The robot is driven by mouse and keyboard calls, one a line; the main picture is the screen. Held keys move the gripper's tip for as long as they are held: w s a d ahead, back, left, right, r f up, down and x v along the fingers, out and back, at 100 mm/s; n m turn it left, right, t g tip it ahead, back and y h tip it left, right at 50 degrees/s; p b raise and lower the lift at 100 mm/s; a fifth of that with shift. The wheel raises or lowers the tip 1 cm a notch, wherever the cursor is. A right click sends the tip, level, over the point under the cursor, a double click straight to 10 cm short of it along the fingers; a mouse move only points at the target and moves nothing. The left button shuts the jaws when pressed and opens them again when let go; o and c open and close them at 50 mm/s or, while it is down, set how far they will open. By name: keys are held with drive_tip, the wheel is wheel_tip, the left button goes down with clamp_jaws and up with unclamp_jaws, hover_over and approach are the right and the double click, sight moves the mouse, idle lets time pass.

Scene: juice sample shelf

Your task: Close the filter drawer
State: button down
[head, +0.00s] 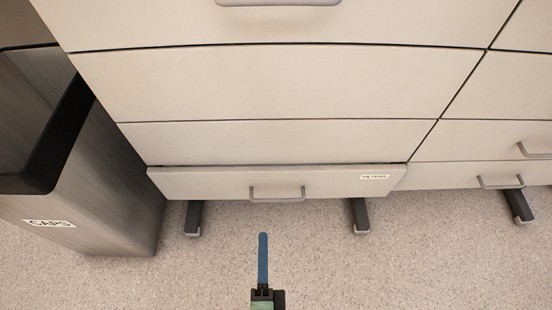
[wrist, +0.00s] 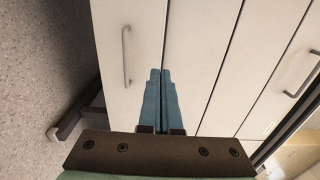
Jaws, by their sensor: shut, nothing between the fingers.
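The filter drawer (head: 220,182) is the lowest drawer of the cabinet in the head view, with a "FILTERS" label at its right and a grey bar handle (head: 277,196) in its middle. Its front stands slightly proud of the drawer above, with a dark gap along its top edge. My gripper (head: 263,236) has blue fingers, shut and empty, below the handle in the head view and apart from it. In the wrist view the shut fingertips (wrist: 160,72) point at the drawer fronts, right of a grey handle (wrist: 126,56). I cannot tell there whether they touch.
A dark metal bin (head: 105,185) labelled "CAPS" stands at the left, close to the cabinet. More drawers with handles (head: 500,182) are at the right. Cabinet feet (head: 360,216) stand on the speckled floor (head: 400,265), which is clear in front.

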drive_tip(key=b, duration=0.6)
approach(265, 174)
drive_tip(key=w, duration=0.5)
drive_tip(key=shift+w+d, duration=0.1)
drive_tip(key=shift+w, duration=0.25)
drive_tip(key=shift+w+r, duration=0.15)
drive_tip(key=shift+w, duration=0.45)
drive_tip(key=shift+w, duration=1.3)
drive_tip(key=shift+s, duration=0.1)
